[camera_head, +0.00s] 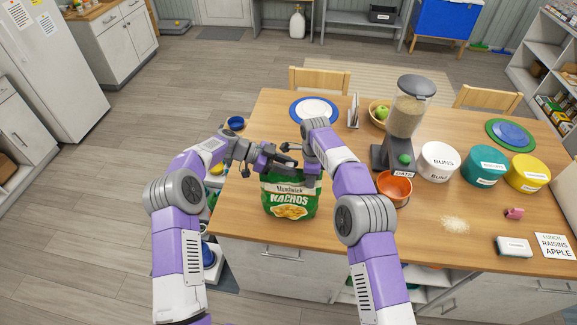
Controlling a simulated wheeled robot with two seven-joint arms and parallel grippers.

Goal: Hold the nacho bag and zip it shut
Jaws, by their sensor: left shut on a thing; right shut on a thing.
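The green nacho bag (290,199) stands upright at the near left part of the wooden table, its front label facing me. My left gripper (284,164) comes in from the left and is shut at the bag's top edge. My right gripper (313,165) is at the top right of the bag, shut on it; my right forearm and wrist hide its fingers. The bag's zip and most of its top edge are hidden behind my grippers, so I cannot tell how far it is closed.
Right of the bag stand an orange bowl (394,187), a grain dispenser (406,115) and white, teal and yellow tubs (439,162). Spilled grains (454,224) lie near the front right. A blue plate (314,110) is behind the bag. The table (345,220) is bare just right of the bag.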

